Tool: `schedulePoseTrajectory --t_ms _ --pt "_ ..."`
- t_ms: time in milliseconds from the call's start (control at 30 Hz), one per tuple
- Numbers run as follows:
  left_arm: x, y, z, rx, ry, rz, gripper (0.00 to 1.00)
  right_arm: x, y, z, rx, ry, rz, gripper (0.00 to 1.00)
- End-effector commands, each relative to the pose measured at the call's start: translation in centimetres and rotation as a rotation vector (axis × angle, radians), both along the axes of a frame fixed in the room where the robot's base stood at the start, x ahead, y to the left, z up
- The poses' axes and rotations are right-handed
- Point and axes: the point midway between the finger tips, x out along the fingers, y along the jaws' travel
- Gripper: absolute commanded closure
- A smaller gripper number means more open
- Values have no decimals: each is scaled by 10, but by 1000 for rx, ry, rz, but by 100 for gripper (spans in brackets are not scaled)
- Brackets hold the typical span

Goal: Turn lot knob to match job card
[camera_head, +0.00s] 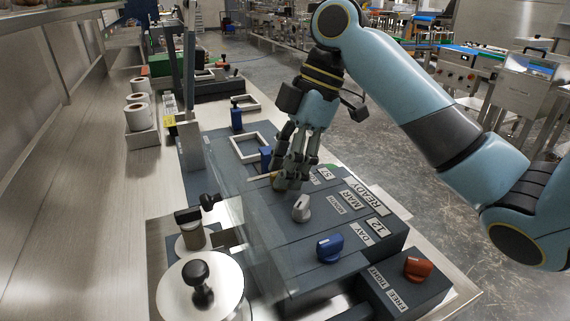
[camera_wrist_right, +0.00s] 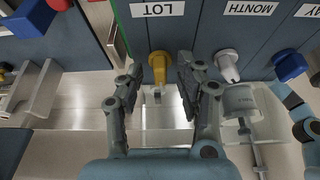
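The yellow lot knob (camera_wrist_right: 158,68) sits below the LOT label (camera_wrist_right: 157,9) on the dark panel in the right wrist view. My right gripper (camera_wrist_right: 160,80) is open, with one finger on each side of the knob and visible gaps to it. In the head view the right gripper (camera_head: 290,183) points down at the far part of the panel (camera_head: 290,240) and hides most of the lot knob. A small lot window (camera_head: 327,174) shows beside it, its text too small to read surely. I cannot make out a job card. My left gripper is not in view.
The grey month knob (camera_head: 302,208) is close beside my right gripper, with the blue day knob (camera_head: 329,248) nearer. A red knob (camera_head: 417,268) sits on the FREE/TIGHT box. A round metal plate with a black handle (camera_head: 201,280) stands at left.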

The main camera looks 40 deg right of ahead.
Motion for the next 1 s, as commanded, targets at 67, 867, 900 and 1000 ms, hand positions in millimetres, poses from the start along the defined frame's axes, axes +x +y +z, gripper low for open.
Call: schedulePoseTrajectory --t_ms 67,867,900,1000 --pt "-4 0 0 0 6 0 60 0 0 0 0 0 0 63" --pt "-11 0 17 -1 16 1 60 -1 0 4 1 0 -80 100" --pt "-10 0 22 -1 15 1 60 -2 0 4 0 2 -104 100" --pt "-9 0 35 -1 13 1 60 -2 1 6 1 1 -171 100"
